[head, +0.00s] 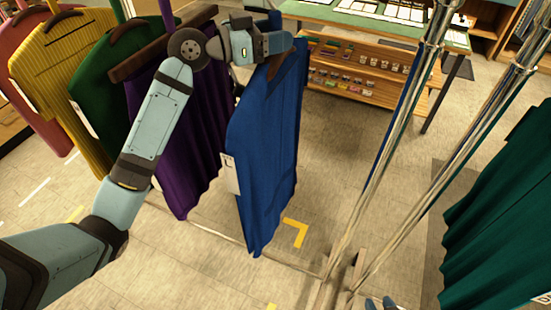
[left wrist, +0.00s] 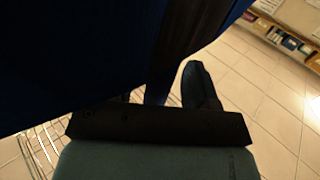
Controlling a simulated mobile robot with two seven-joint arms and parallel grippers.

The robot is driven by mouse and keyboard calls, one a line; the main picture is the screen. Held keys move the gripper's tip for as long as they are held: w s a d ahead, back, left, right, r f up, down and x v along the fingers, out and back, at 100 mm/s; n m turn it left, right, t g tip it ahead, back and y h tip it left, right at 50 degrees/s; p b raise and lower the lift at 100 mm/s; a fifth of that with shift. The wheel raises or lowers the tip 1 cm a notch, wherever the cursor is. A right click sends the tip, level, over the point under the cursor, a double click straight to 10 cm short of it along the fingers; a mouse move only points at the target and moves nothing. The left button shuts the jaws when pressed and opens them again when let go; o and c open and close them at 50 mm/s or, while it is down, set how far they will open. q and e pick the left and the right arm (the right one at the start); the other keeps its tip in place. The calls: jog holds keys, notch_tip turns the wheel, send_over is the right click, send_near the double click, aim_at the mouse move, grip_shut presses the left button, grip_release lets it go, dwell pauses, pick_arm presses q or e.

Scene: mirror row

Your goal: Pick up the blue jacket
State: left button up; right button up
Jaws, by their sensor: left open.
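The blue jacket (head: 268,150) hangs in the middle of the head view, with a white tag (head: 230,172) on its left edge. My left gripper (head: 282,43) is at the top of the jacket, in front of its collar and hanger area. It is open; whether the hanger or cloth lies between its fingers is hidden. In the left wrist view, dark blue cloth, apparently the jacket (left wrist: 60,60), fills the upper left, close to a finger. Two small blue-grey tips at the bottom edge of the head view look like my right gripper (head: 380,304).
Purple (head: 190,130), green (head: 98,85), yellow (head: 65,65) and pink (head: 30,80) garments hang to the left. Chrome posts (head: 395,140) stand right of the jacket. A dark green garment (head: 505,200) hangs far right. A wooden shelf (head: 360,75) stands behind. Floor shows between.

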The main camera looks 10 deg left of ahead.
pick_arm(q)
grip_shut()
jog(key=shift+r, duration=0.15)
